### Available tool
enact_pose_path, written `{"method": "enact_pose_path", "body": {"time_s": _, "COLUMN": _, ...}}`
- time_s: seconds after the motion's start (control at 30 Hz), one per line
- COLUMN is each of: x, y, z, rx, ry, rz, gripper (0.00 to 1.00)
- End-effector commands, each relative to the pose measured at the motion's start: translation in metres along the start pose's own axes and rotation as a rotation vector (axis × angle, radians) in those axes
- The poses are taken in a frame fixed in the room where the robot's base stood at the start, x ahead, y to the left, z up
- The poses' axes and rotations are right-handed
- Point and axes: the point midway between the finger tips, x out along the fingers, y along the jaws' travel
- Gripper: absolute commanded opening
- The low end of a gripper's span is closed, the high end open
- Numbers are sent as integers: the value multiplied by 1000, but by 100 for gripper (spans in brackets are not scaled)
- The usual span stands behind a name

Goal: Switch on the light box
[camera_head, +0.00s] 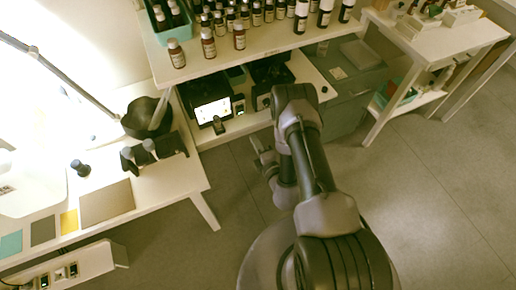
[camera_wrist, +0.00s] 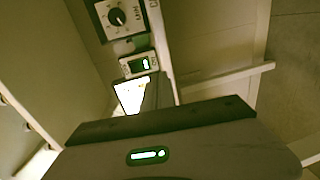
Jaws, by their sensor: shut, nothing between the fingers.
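A dark box with a bright, glowing white front (camera_head: 212,110), which looks like the light box, stands on the low shelf under the bottle table. Its bright face also shows in the wrist view (camera_wrist: 130,97). Beside it is a small pale plate with a dark switch (camera_head: 239,106), seen closer in the wrist view (camera_wrist: 140,64). The switch's exact position is too small to tell. My gripper (camera_head: 264,156) is shut and empty, in front of the shelf and apart from the switch. In the wrist view its dark body fills the bottom.
A dial plate marked MIN (camera_wrist: 116,18) is beyond the switch. A small dark bottle (camera_head: 219,125) stands before the bright face. Rows of bottles (camera_head: 240,35) stand on the table above. The desk (camera_head: 185,180) is at left; the floor (camera_head: 440,160) at right is clear.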

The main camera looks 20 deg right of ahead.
Motion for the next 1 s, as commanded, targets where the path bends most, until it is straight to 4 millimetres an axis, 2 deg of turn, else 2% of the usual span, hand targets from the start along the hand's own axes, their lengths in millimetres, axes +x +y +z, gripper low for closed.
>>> {"method": "enact_pose_path", "body": {"time_s": 0.1, "x": -20, "y": -4, "z": 0, "rx": 2, "ry": -1, "rz": -4, "gripper": 0}}
{"method": "enact_pose_path", "body": {"time_s": 0.23, "x": -31, "y": -8, "z": 0, "rx": 2, "ry": 0, "rz": -2, "gripper": 0}}
{"method": "enact_pose_path", "body": {"time_s": 0.77, "x": -31, "y": -6, "z": -2, "rx": -4, "ry": 9, "rz": 5, "gripper": 0}}
{"method": "enact_pose_path", "body": {"time_s": 0.87, "x": -12, "y": 32, "z": -20, "rx": -50, "ry": 109, "rz": 64, "gripper": 0}}
{"method": "enact_pose_path", "body": {"time_s": 0.97, "x": 8, "y": 115, "z": -66, "rx": -180, "ry": 333, "rz": 195, "gripper": 0}}
{"method": "enact_pose_path", "body": {"time_s": 1.0, "x": 8, "y": 152, "z": -89, "rx": -255, "ry": 441, "rz": 259, "gripper": 0}}
